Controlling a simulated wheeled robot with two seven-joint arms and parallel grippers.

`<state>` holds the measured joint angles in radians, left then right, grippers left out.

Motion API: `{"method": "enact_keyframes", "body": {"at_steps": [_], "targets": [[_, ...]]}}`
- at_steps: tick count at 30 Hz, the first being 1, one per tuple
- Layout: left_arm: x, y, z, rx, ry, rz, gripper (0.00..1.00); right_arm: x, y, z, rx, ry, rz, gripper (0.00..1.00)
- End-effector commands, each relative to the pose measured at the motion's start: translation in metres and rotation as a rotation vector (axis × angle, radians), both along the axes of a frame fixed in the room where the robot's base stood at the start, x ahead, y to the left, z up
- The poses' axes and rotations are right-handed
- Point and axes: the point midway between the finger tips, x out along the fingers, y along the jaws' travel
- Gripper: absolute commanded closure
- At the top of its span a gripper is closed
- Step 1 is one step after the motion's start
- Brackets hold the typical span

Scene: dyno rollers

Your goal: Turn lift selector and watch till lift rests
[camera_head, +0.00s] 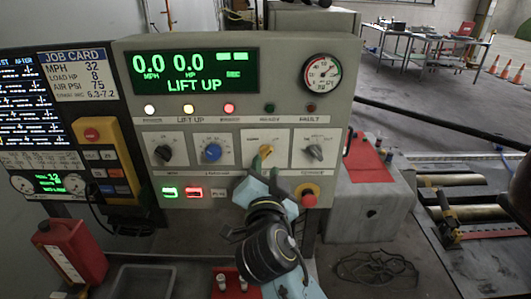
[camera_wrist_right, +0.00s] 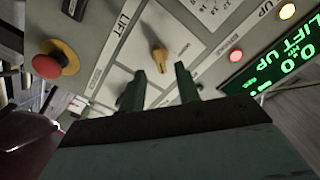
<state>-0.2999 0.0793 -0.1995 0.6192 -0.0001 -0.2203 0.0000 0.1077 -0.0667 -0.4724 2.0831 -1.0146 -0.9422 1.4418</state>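The lift selector is a yellow knob (camera_head: 265,151) on a white plate in the console's lower row. It also shows in the right wrist view (camera_wrist_right: 160,56), by a LIFT label. My right gripper (camera_head: 262,176) is just in front of and below it. In the wrist view its two fingers (camera_wrist_right: 158,78) are apart with nothing between them, and the knob lies just beyond their tips. Contact cannot be seen. The display (camera_head: 190,73) reads LIFT UP with 0.0 MPH and 0.0 HP. My left gripper is not in view.
Black (camera_head: 163,152), blue (camera_head: 212,152) and grey (camera_head: 315,151) knobs share the row. A red stop button (camera_head: 309,200) sits low right; it also shows in the wrist view (camera_wrist_right: 52,62). A red bottle (camera_head: 70,250) stands lower left.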

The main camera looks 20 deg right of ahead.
Motion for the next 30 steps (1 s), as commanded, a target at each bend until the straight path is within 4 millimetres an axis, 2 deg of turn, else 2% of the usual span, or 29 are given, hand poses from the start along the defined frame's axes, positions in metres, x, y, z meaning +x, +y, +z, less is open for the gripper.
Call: {"method": "enact_keyframes", "body": {"at_steps": [3, 9, 20, 27, 30], "targets": [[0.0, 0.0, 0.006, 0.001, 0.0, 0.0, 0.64, 0.021, -0.006, 0.002, -0.004, -0.001, 0.001, 0.67], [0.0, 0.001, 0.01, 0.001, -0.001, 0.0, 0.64, 0.042, -0.012, 0.0, -0.002, 0.001, 0.001, 0.67], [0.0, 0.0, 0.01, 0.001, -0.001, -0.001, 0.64, 0.047, -0.013, -0.001, -0.001, 0.002, 0.001, 0.67], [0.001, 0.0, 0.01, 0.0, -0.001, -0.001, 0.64, 0.046, -0.013, -0.001, -0.001, 0.002, 0.001, 0.97], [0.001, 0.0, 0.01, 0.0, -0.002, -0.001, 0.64, 0.046, -0.013, -0.001, -0.002, 0.002, 0.001, 0.98]]}}
